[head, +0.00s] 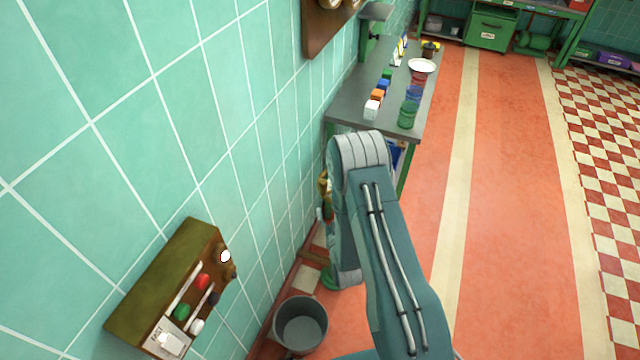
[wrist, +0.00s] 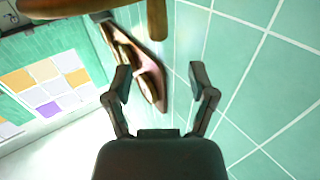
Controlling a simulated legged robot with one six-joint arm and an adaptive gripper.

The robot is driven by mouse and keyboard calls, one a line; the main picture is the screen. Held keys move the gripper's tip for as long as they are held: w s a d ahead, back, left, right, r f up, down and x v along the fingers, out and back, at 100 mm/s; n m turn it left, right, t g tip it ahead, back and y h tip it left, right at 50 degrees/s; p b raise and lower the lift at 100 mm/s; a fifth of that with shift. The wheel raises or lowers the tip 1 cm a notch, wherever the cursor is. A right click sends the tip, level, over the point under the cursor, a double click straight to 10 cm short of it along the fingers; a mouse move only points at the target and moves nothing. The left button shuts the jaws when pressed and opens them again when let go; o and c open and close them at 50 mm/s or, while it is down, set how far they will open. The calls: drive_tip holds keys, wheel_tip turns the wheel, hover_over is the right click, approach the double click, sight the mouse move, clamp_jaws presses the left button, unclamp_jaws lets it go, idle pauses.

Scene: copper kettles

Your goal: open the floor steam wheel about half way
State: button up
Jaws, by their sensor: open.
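The floor steam wheel cannot be made out clearly in either view. A brassy fitting with a touch of red (head: 324,190) shows at the left edge of my arm in the head view, low by the wall. A small green base (head: 329,280) shows below it on the floor. My arm hides most of this spot, so I cannot tell whether these belong to the wheel. My gripper (wrist: 161,85) is open and empty in the wrist view, its two dark fingers spread before the tiled wall. It is hidden in the head view.
A grey bucket (head: 301,313) stands on the floor by the wall. A wall control box (head: 165,275) with red and green buttons juts out at left. A grey bench (head: 345,115) holds blocks and jars. Red floor (head: 520,200) at right is clear.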

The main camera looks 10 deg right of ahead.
sight(324, 188)
drive_tip(key=w, duration=1)
drive_tip(key=shift+w+d, duration=0.15)
drive_tip(key=shift+w, duration=0.1)
clamp_jaws()
